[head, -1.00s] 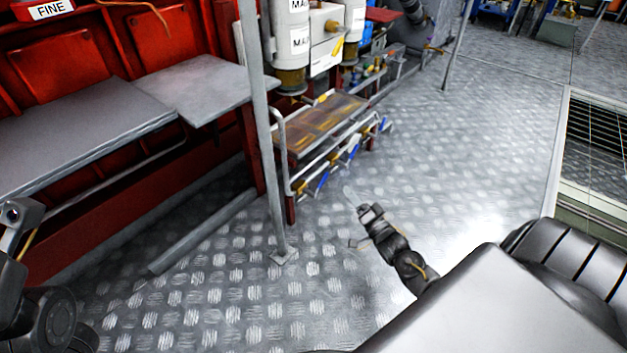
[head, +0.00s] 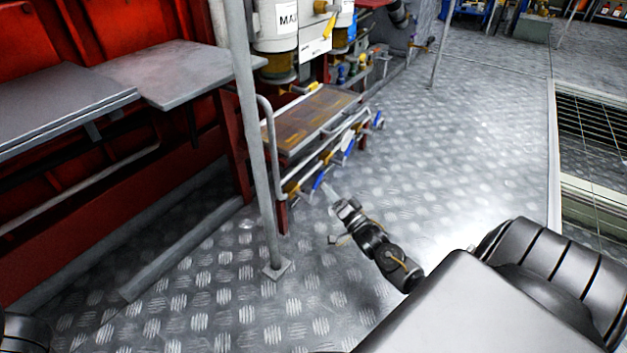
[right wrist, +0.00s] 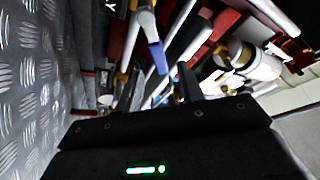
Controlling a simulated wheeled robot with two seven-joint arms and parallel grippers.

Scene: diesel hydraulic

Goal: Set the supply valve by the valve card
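A row of valves with blue and yellow handles runs along a pipe under a brown-topped shelf. The nearest blue handle (head: 318,182) hangs at the near end, with a yellow one (head: 292,189) beside it. My right gripper (head: 332,190) is just right of that blue handle, apart from it as far as I can tell. In the right wrist view its fingers (right wrist: 160,88) are apart with nothing held, and a blue handle (right wrist: 158,57) shows beyond them. A white printed plate (head: 315,49) hangs above the shelf; its text is unreadable, and I cannot tell whether it is the valve card. My left gripper is out of view.
A grey post (head: 247,140) and a bent rail (head: 272,150) stand left of the valves. The brown-topped shelf (head: 310,118) overhangs them. Grey benches (head: 175,72) line the red wall at left. Patterned floor (head: 450,150) is clear to the right.

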